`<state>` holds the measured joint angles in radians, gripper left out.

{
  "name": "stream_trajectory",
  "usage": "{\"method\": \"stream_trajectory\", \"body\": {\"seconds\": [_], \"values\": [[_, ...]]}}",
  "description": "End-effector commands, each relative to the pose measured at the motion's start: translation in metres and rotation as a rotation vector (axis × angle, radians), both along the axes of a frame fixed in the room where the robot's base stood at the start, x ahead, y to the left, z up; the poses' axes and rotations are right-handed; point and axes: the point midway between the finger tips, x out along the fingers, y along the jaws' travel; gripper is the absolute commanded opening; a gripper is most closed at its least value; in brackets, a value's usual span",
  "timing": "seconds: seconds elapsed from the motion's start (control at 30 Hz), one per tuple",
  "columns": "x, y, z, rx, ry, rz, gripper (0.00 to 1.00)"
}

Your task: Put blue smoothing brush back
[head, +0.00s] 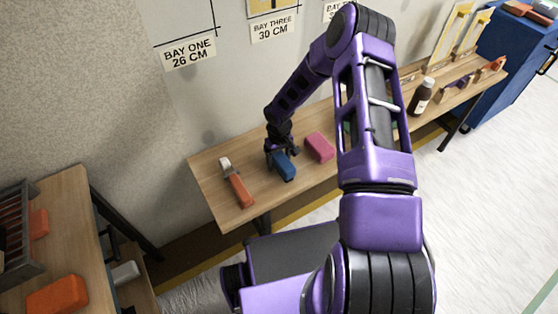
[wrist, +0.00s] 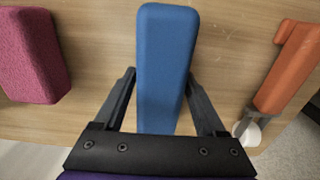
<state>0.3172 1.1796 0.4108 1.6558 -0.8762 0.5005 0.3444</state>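The blue smoothing brush (head: 286,172) appears as a blue block on the long wooden bench, below the bay one and bay three labels. It also shows in the wrist view (wrist: 167,50), lying between my fingers with its near end close to the gripper body. My gripper (head: 280,152) is down over the brush in the head view. In the wrist view my gripper (wrist: 160,76) has one finger on each side of the brush, very close to its sides. I cannot tell whether the fingers press on it. Bristles or a handle are not visible.
A pink block (head: 320,147) and an orange-handled tool (head: 238,187) lie on either side of the brush on the bench (head: 212,164). A dark bottle (head: 421,97) stands farther right. A second table (head: 65,205) at left holds a rack (head: 14,235) and an orange block (head: 57,294).

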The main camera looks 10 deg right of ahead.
Motion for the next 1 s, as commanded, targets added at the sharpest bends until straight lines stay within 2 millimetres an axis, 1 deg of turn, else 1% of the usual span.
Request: {"method": "stream_trajectory", "body": {"seconds": [0.03,0.07,0.33,0.47,0.57,0.67,0.73,1.0], "values": [[0.000,0.000,0.000,0.000,0.000,0.000,0.84],[0.000,0.000,0.000,0.000,0.000,0.000,0.87],[0.000,0.000,0.000,0.000,0.001,0.000,0.87],[-0.001,0.000,-0.004,0.001,0.003,-0.001,0.87],[0.001,0.000,0.014,-0.002,-0.003,0.000,0.87],[0.002,-0.003,0.037,-0.002,-0.004,-0.001,0.87],[0.003,-0.007,0.054,-0.003,-0.005,-0.002,0.87],[0.002,-0.007,0.120,-0.001,-0.003,-0.002,0.87]]}}
